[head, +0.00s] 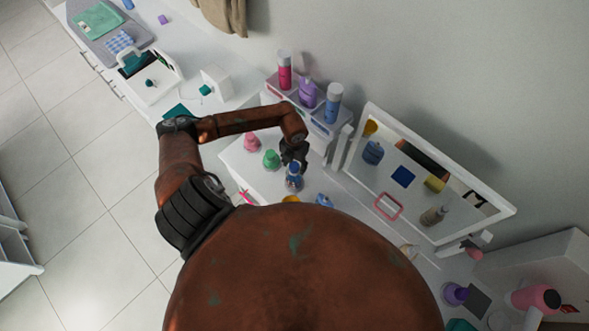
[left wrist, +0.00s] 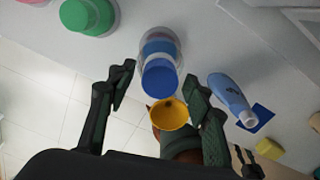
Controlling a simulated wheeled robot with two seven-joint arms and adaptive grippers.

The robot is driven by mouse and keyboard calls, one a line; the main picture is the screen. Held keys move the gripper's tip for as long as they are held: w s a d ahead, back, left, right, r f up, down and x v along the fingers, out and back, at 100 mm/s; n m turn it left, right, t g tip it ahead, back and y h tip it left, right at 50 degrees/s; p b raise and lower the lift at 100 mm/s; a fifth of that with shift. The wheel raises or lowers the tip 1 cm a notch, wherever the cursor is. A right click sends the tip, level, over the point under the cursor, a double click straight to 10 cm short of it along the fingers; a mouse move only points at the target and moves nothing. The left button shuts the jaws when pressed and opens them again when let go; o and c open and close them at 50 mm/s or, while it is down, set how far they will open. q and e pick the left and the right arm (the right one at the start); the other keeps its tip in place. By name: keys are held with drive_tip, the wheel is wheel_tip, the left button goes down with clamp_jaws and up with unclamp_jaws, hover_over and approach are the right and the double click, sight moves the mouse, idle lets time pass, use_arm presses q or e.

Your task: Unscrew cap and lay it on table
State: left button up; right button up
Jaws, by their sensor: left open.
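A clear bottle with a blue cap (head: 294,180) stands on the white table directly below my left gripper (head: 293,162). In the left wrist view the blue cap (left wrist: 160,78) faces the camera and sits on the bottle, between the two spread fingers of my left gripper (left wrist: 161,88). The fingers are open, with a gap visible on each side of the cap, and they do not appear to touch it. Nothing is held.
A green bottle (head: 271,160) and a pink one (head: 251,142) stand left of the capped bottle. A yellow bowl (left wrist: 168,115) and a light-blue bottle (left wrist: 230,97) are close by. A framed mirror (head: 446,160) stands to the right. Drawer boxes (head: 318,124) stand behind.

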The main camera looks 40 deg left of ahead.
use_arm(q)
drive_tip(key=m+b, duration=0.2)
drive_tip(key=m, duration=0.2)
drive_tip(key=shift+f, duration=0.15)
drive_tip(key=m+b, duration=0.6)
drive_tip(key=m, duration=0.2)
drive_tip(key=shift+m+b, duration=0.9)
drive_tip(key=shift+m, duration=0.3)
drive_tip(key=shift+c, duration=0.2)
drive_tip(key=c, duration=1.2)
